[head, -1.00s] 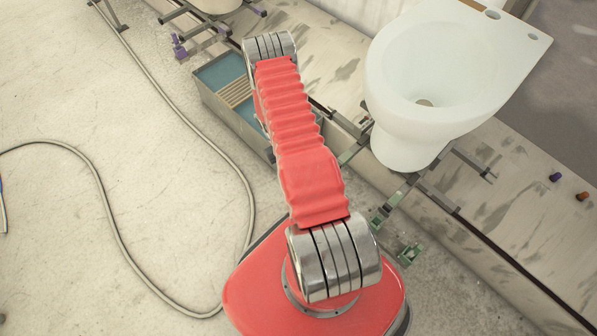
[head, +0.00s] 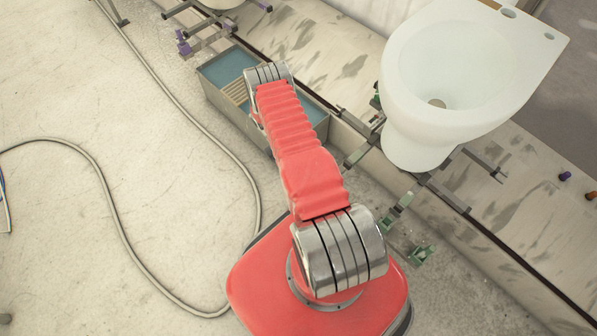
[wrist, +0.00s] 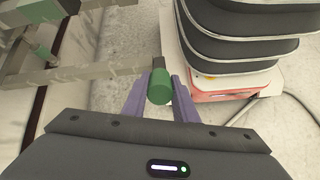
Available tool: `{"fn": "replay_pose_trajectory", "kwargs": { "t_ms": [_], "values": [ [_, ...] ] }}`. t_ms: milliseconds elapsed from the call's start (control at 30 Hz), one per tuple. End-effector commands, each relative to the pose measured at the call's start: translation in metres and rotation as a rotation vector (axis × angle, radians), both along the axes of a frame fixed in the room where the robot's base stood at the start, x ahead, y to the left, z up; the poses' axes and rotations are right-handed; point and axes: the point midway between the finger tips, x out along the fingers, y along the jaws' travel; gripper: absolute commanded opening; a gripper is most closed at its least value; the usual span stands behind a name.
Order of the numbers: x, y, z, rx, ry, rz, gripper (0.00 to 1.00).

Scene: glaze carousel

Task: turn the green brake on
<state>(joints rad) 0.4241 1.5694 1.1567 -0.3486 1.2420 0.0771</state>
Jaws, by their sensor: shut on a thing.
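In the wrist view my gripper (wrist: 160,88) has its two purple fingers closed on either side of a green cylindrical knob, the green brake (wrist: 160,92). A short dark stem shows above the knob. In the head view my red-sleeved arm hides the gripper and whatever it holds. Green fittings show there beside the track, one upper (head: 399,205) and one lower (head: 421,255). I cannot tell from the head view which, if either, belongs to the brake.
A white toilet bowl (head: 450,75) stands on the carousel frame at right. A metal trough with blue liquid (head: 222,69) lies beyond my arm. Purple fittings (head: 184,43) are at upper left. A grey hose (head: 112,205) crosses the otherwise open floor at left.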

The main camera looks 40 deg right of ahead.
Motion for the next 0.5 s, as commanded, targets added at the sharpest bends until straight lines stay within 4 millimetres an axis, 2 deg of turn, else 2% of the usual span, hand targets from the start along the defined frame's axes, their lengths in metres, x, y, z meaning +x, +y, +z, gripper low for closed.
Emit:
{"fn": "replay_pose_trajectory", "kwargs": {
  "t_ms": [500],
  "values": [
    [0.0054,0.001,-0.0029,-0.002,0.023,-0.001,0.0]
  ]
}}
